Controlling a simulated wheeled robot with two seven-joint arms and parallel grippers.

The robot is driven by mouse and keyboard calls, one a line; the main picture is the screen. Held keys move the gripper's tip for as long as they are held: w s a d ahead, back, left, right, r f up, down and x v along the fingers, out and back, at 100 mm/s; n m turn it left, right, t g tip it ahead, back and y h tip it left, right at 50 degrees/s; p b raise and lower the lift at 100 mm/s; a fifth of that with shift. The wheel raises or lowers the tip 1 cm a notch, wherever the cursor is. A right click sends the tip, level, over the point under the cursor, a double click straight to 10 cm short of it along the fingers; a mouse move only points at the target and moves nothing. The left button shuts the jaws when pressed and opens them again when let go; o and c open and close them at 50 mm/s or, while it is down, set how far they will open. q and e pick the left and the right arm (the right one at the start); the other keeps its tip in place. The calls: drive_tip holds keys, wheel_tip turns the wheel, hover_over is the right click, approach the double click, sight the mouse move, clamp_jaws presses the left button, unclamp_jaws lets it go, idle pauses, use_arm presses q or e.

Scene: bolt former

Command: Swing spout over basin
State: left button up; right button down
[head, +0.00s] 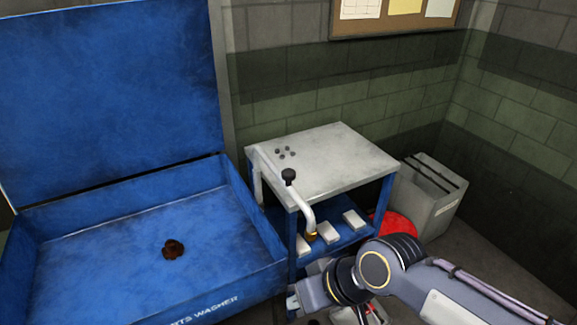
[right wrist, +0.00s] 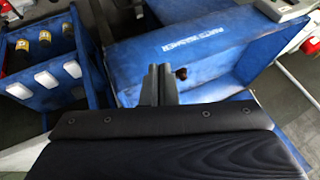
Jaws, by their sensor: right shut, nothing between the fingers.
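The blue parts washer basin (head: 215,290) stands at the left with its lid raised, and it also shows in the right wrist view (right wrist: 200,60). A pale bent spout (head: 301,207) with a black knob (head: 289,176) and a brass tip (head: 312,236) lies outside the basin, to its right, across the cart's corner. My right gripper (head: 293,301) is below the spout tip, by the basin's front right corner, and apart from the spout. Its fingers are together and empty in the right wrist view (right wrist: 160,78). My left gripper is not in view.
A blue cart (head: 335,150) with a grey top and white boxes on its shelf stands right of the basin. A grey bin (head: 432,200) and a red round object (head: 400,228) are beyond it. A dark brown piece (head: 173,249) lies on the basin floor.

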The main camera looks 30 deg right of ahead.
drive_tip(key=shift+r, duration=0.1)
drive_tip(key=w+d+r+m+p, duration=0.1)
drive_tip(key=w+d+r, duration=0.2)
drive_tip(key=d+r, duration=0.3)
drive_tip(key=w+d+r+m+h, duration=0.1)
drive_tip(key=w+d+r, duration=0.3)
drive_tip(key=d+r, duration=0.3)
drive_tip(key=w+d+r+m+t+p, duration=0.1)
drive_tip(key=w+d+r+m, duration=0.1)
drive_tip(key=d+r, duration=0.4)
drive_tip(key=shift+w+d+r+h+p, duration=0.3)
drive_tip(key=shift+w+d+r, duration=0.1)
drive_tip(key=shift+w, duration=0.25)
drive_tip(key=shift+a+f, duration=0.1)
drive_tip(key=w+a+f+p, duration=0.1)
drive_tip(key=w+a+f, duration=0.4)
drive_tip(key=w+f, duration=0.2)
drive_tip(key=shift+w+f, duration=0.3)
drive_tip(key=shift+f, duration=0.5)
